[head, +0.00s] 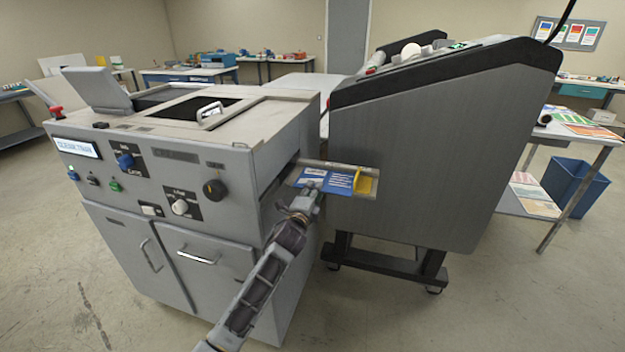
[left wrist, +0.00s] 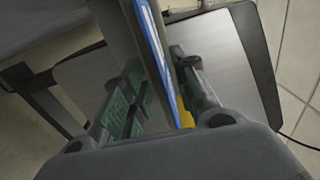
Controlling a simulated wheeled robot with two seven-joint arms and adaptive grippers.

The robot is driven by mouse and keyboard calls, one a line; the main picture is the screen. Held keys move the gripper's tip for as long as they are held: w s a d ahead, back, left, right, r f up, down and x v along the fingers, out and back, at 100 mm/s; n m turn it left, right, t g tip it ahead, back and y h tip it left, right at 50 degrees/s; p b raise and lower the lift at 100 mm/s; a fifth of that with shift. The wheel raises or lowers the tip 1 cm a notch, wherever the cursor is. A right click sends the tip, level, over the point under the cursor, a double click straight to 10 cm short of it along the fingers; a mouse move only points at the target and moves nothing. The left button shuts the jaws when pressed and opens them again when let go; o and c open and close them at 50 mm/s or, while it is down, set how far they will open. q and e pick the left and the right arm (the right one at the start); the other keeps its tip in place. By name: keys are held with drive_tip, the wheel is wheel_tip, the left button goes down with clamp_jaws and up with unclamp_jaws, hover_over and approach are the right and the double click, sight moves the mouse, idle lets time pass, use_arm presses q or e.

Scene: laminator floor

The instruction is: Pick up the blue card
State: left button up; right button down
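The blue card (head: 332,181), with white print, lies on a grey metal outfeed tray (head: 368,188) at the right side of the laminator. A yellow piece (head: 364,183) shows at its right end. My left gripper (head: 311,187) is at the card's near left edge. In the left wrist view the card (left wrist: 155,45) shows nearly edge-on between the two green-padded fingers of my left gripper (left wrist: 160,80). The fingers stand apart, with gaps beside the card and tray edge. My right gripper is not in view.
The laminator (head: 180,230) stands close on the left of my left arm. A large grey sloped cabinet (head: 430,150) on a black wheeled stand rises just behind and right of the tray. A blue bin (head: 575,185) and a side table (head: 575,130) stand farther right.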

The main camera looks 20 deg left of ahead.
use_arm(q)
drive_tip(key=shift+c, duration=0.4)
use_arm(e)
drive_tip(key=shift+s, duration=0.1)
use_arm(q)
clamp_jaws()
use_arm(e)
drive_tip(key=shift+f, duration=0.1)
use_arm(q)
drive_tip(key=shift+r, duration=0.1)
